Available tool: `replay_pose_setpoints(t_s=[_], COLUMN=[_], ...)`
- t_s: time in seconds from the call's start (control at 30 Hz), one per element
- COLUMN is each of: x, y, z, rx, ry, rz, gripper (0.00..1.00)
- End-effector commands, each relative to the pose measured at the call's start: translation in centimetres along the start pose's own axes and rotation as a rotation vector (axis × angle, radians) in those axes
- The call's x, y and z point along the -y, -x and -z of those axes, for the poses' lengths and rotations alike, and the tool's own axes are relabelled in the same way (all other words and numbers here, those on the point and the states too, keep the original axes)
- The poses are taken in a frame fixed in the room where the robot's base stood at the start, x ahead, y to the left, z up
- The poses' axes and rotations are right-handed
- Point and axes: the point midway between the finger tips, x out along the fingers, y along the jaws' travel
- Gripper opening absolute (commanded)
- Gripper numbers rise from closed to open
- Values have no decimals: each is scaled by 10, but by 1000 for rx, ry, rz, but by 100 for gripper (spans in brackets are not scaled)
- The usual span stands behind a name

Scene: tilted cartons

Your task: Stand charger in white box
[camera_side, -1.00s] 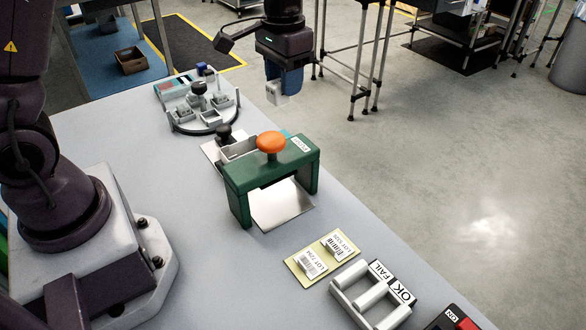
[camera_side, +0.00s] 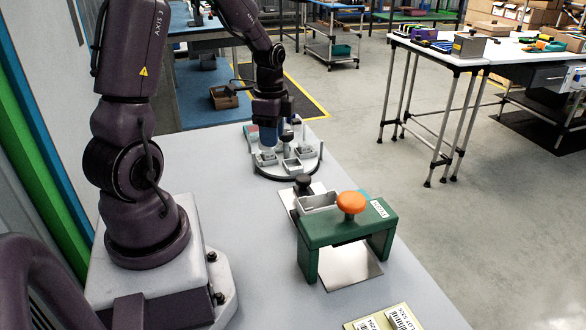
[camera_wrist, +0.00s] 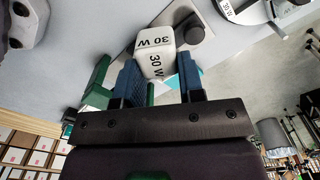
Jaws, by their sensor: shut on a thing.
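The charger is a white cube (camera_wrist: 155,50) marked "30 W", held between the blue fingers of my gripper (camera_wrist: 160,64) in the wrist view. In the side view my gripper (camera_side: 268,143) is low over the left part of the round fixture (camera_side: 285,174) at the far end of the bench. Pale, open-topped small boxes sit on that fixture, one of them (camera_side: 292,165) right of my gripper. I cannot tell which one is the white box. The charger's lower end is hard to separate from the fixture in the side view.
A green press frame (camera_side: 347,238) with an orange knob (camera_side: 351,202) stands nearer on the bench. A grey open tray (camera_side: 318,203) and a black knob (camera_side: 302,184) are beside it. Upright pins rise from the fixture.

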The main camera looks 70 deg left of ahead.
Motion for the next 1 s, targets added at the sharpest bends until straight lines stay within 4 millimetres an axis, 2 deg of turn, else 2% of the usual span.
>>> replay_pose_setpoints(t_s=[0.03,0.17,0.3,0.5,0.67,1.0], x=[-1,-4,-7,-5,-4,-2], y=[-3,-10,-15,-16,-16,-17], z=[-8,-18,-19,-18,-17,-16], rx=[0,0,0,0,0,0], ry=[-88,-355,-637,-903,-984,-991], rz=[-1,0,-1,1,1,1], gripper=[15,15,15,15,15,15])
